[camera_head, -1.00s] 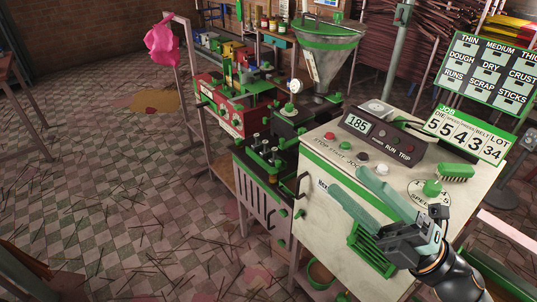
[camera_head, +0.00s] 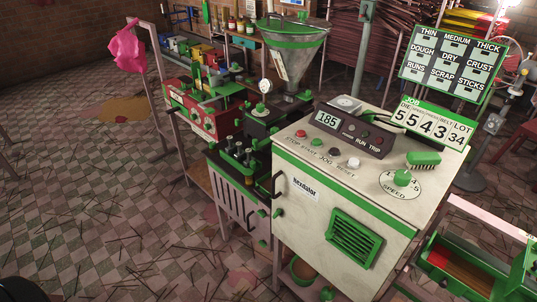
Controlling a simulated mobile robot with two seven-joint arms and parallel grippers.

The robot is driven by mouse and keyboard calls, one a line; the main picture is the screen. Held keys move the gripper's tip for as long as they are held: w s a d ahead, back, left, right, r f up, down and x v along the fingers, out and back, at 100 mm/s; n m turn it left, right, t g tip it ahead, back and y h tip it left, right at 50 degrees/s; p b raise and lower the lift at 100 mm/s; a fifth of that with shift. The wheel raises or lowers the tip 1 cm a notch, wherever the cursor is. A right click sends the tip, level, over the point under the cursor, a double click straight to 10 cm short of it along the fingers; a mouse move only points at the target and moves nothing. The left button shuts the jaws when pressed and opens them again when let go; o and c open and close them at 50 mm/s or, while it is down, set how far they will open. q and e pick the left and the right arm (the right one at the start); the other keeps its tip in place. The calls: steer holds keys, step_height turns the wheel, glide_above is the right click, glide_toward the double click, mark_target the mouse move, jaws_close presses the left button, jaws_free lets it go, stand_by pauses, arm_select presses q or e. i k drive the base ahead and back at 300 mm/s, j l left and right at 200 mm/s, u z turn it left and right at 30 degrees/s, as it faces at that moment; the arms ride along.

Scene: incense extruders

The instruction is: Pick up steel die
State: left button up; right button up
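I cannot pick out the steel die for certain in the head view. Several small dark upright pieces with metallic tops (camera_head: 237,150) stand on the dark part of the extruder, left of the white control cabinet (camera_head: 330,240). They are too small to identify. Neither gripper is in view.
The cabinet top carries a display box (camera_head: 352,130), buttons, a green speed knob (camera_head: 402,178) and a green brush (camera_head: 423,159). A green-edged tray (camera_head: 468,262) is at the lower right. A pink cloth (camera_head: 128,48) hangs at the left. The checkered floor at left is littered with sticks.

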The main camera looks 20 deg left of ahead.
mark_target(240, 157)
steer(key=j+z, duration=0.85)
steer(key=j, duration=0.4)
steer(key=k+j+z, duration=0.1)
steer(key=j, duration=0.35)
steer(key=k+j+z, duration=0.15)
steer(key=j, duration=0.35)
steer(key=j+z, duration=0.1)
steer(key=j, duration=0.4)
